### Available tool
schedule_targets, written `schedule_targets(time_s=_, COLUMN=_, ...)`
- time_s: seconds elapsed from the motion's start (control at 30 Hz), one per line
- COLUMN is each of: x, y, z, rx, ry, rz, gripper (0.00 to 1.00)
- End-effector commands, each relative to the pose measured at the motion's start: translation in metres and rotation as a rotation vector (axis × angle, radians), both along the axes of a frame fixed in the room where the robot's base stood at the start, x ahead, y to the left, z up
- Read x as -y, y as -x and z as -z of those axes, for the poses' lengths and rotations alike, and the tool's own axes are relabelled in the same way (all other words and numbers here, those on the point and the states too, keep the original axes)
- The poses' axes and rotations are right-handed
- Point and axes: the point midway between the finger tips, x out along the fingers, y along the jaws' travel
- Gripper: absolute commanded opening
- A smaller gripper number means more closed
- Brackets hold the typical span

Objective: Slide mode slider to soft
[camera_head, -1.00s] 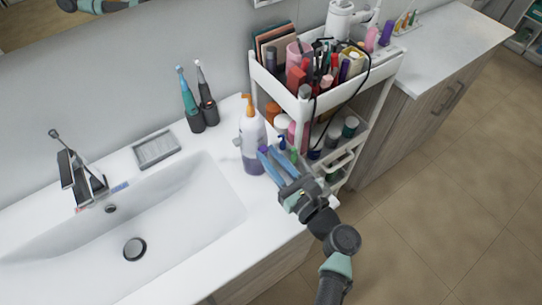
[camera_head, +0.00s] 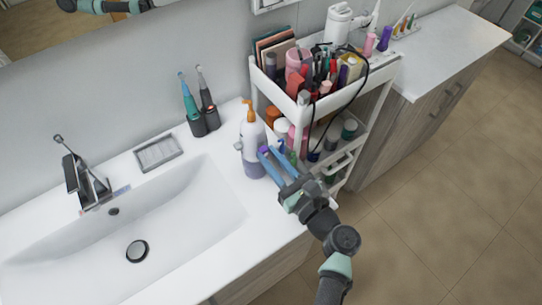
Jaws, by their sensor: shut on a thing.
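My gripper (camera_head: 270,150) is at the counter's right end, beside the pump bottle (camera_head: 252,145). Its two blue fingers lie close together, shut on a small purple thing (camera_head: 264,150) at their tips. The bottle is pale with purple liquid and an orange pump, and stands upright just left of the fingertips. I cannot tell whether they touch it. I cannot make out a mode slider or a soft mark. Two electric toothbrushes, one teal (camera_head: 191,108) and one dark (camera_head: 208,100), stand upright at the back wall. A small red spot shows on the dark one.
A white cart (camera_head: 287,105) full of cosmetics stands right of my gripper, with a black cable hanging over its front. The sink (camera_head: 170,225), faucet (camera_head: 88,183) and grey soap tray (camera_head: 158,152) are to the left. Counter between sink and bottle is clear.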

Motion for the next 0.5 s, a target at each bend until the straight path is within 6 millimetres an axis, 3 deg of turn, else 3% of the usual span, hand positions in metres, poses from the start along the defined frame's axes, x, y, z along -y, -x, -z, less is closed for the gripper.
schedule_targets(time_s=0.1, x=0.0, y=-0.0006, z=-0.0014, rx=0.004, ry=-0.001, rz=-0.001, gripper=0.0)
schedule_targets(time_s=0.13, x=0.0, y=-0.0006, z=-0.0015, rx=0.004, ry=-0.001, rz=-0.001, gripper=0.27)
schedule_targets(time_s=0.3, x=-0.0001, y=-0.0005, z=-0.0012, rx=0.004, ry=-0.001, rz=-0.001, gripper=0.55)
schedule_targets(time_s=0.5, x=-0.0002, y=-0.0003, z=-0.0008, rx=0.003, ry=-0.001, rz=-0.001, gripper=0.55)
